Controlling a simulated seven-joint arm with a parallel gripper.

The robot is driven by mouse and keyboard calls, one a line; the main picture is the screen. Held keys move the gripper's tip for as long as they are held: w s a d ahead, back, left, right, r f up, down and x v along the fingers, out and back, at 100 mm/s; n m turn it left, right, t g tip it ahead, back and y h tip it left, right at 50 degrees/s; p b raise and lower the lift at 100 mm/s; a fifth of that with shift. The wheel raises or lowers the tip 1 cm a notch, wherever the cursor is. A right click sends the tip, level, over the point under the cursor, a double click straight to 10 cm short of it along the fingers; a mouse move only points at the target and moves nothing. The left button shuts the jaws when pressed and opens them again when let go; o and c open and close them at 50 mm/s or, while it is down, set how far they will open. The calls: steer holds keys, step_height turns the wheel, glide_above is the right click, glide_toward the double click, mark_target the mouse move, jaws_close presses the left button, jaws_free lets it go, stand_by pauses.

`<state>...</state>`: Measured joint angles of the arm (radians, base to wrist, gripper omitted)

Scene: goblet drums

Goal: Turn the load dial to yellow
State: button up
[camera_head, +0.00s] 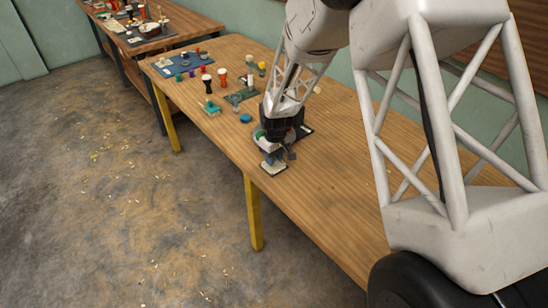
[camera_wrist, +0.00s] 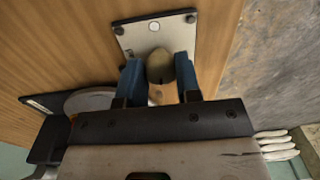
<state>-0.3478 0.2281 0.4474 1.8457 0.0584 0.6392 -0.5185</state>
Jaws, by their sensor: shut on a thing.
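A small pale metal plate (camera_wrist: 132,40) with dark round corner fittings lies on the wooden table in the wrist view. An olive-tan rounded knob, which I take to be the load dial (camera_wrist: 160,66), stands at the plate. My gripper (camera_wrist: 158,80) has its blue fingers on either side of the knob and is shut on it. In the head view my gripper (camera_head: 272,157) points down over the plate (camera_head: 273,168) near the table's front edge, and hides the knob. I cannot make out any yellow mark or which colour the dial points at.
Several goblet drums (camera_head: 222,77) and small items stand farther back on the table (camera_head: 320,198). A teal item (camera_head: 209,106) and a blue round piece (camera_head: 246,118) lie nearer. A grey disc (camera_wrist: 88,100) sits left of the fingers. The table's right-hand stretch is clear.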

steer(key=shift+n, duration=0.6)
steer(key=o, duration=0.9)
steer(key=shift+r, duration=0.15)
steer(key=shift+w+d+r, duration=0.1)
steer(key=shift+w+r, duration=0.05)
steer(key=shift+r, duration=3.6)
